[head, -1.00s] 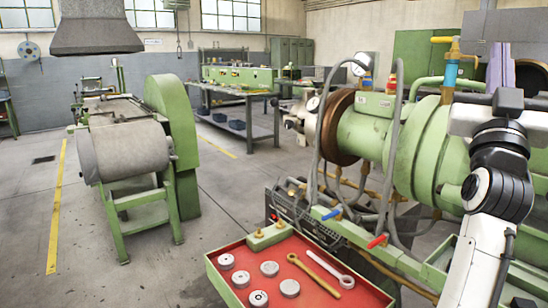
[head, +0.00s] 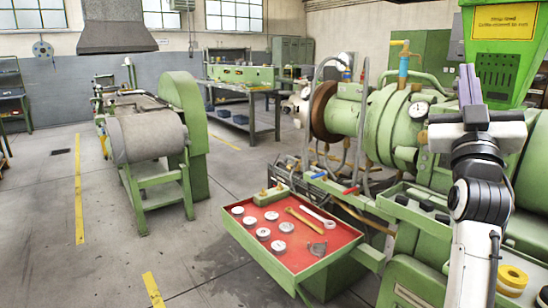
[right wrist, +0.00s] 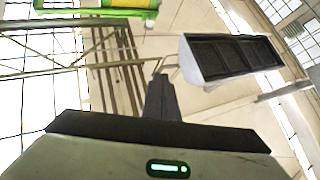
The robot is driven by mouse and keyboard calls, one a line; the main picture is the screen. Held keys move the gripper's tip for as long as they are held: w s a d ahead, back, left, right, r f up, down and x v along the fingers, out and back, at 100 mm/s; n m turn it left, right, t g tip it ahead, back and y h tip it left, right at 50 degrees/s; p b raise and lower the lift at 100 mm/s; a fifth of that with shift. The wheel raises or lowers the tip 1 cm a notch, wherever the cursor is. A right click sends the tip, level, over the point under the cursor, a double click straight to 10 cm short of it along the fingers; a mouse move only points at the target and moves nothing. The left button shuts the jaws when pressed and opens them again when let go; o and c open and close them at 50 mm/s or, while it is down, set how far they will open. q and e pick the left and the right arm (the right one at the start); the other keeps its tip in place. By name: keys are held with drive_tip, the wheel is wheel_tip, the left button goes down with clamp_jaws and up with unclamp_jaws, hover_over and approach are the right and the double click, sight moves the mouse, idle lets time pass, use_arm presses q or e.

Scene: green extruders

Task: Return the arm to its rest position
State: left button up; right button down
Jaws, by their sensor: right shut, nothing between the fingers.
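My right arm rises along the right side of the head view, with white and black links. My right gripper (head: 468,82) is at its top, with its thin grey-purple fingers pointing up, shut and empty. In the right wrist view the dark fingers (right wrist: 162,92) are together, with nothing between them and open space beyond. The gripper shows in front of the green extruder (head: 400,125) in the head view; I cannot tell the gap between them. My left arm is not in view.
A red-lined tray (head: 262,246) with several round metal dies and two wrench-like tools is at lower middle. A green hopper (head: 503,65) stands at upper right. A yellow ring (head: 512,278) lies at lower right. A roller machine (head: 150,137) is at left. Floor between is clear.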

drive_tip(key=w+f+n+g+y, duration=0.1)
drive_tip(key=w+f+n+y, duration=0.65)
drive_tip(key=f, duration=0.75)
drive_tip(key=w+d+f+m+g, duration=0.1)
drive_tip(key=w+f+m+g, duration=0.15)
drive_tip(key=f, duration=0.95)
drive_tip(key=w+d+f+m+g, duration=0.1)
drive_tip(key=f+g, duration=0.3)
drive_tip(key=f, duration=0.7)
drive_tip(key=s+a+f+g+y, duration=0.1)
drive_tip(key=s+a+f+g, duration=0.1)
drive_tip(key=s+a+f, duration=0.65)
drive_tip(key=s+a+f+g+y, duration=0.2)
drive_tip(key=s+a+f, duration=0.1)
drive_tip(key=s+f, duration=0.95)
drive_tip(key=s+a+f+g, duration=0.1)
drive_tip(key=s+a+f, duration=0.2)
drive_tip(key=s, duration=0.4)
drive_tip(key=s+a+f+g+y, duration=0.1)
drive_tip(key=s+a+f, duration=0.1)
drive_tip(key=s, duration=0.6)
drive_tip(key=s+a+f+g, duration=0.1)
drive_tip(key=s+a+f, duration=0.2)
drive_tip(key=s, duration=0.4)
drive_tip(key=shift+s+a+f+g+y, duration=0.25)
drive_tip(key=shift+a+f+g+y, duration=0.1)
drive_tip(key=shift+f, duration=0.5)
